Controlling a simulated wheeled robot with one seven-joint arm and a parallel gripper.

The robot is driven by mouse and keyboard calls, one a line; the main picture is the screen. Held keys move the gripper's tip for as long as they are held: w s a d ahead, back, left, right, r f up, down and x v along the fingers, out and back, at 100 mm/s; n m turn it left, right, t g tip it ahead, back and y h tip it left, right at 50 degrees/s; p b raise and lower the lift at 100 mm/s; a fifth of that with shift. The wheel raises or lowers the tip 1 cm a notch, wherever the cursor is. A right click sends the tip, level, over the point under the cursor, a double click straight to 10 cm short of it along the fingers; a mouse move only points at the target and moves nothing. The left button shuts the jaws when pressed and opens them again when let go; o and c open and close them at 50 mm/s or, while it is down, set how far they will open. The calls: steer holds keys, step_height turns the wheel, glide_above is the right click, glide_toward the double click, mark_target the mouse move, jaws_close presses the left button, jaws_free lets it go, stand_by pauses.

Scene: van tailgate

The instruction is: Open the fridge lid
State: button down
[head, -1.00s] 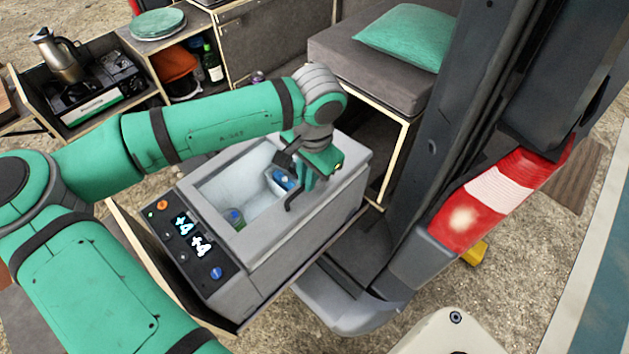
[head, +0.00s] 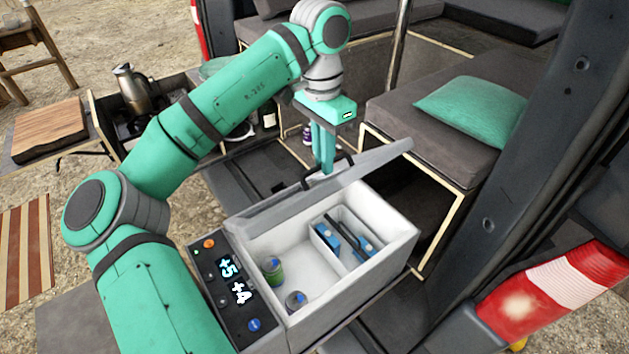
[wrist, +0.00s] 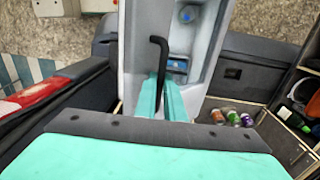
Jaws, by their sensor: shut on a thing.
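The grey fridge (head: 368,285) stands open, its white inside showing. Its lid (head: 270,207) is raised and tilted at the far side of the opening. A black handle (head: 306,180) is on the lid. My gripper (head: 323,168) comes down from above, shut on the handle. In the wrist view the black handle (wrist: 162,50) runs down to between the teal fingers of my gripper (wrist: 162,98), with the pale lid (wrist: 140,25) behind it. The exact contact at the fingertips is partly hidden.
Inside the fridge are a green can (head: 272,270), another can (head: 295,301) and a divided bin with blue items (head: 328,238). A grey bench with a green cushion (head: 472,113) stands at right. The van's dark pillar (head: 572,100) rises near the right edge.

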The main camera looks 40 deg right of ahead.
steer(key=w, duration=0.2)
steer(key=w+r, duration=0.1)
steer(key=w, duration=0.1)
steer(key=shift+w+a+r, duration=0.15)
steer(key=shift+w+r, duration=0.05)
steer(key=shift+w, duration=0.1)
steer(key=shift+s+d, duration=0.15)
steer(key=shift+d, duration=0.05)
steer(key=c, duration=1.8)
jaws_free()
steer(key=shift+c, duration=0.2)
steer(key=shift+a+r, duration=0.1)
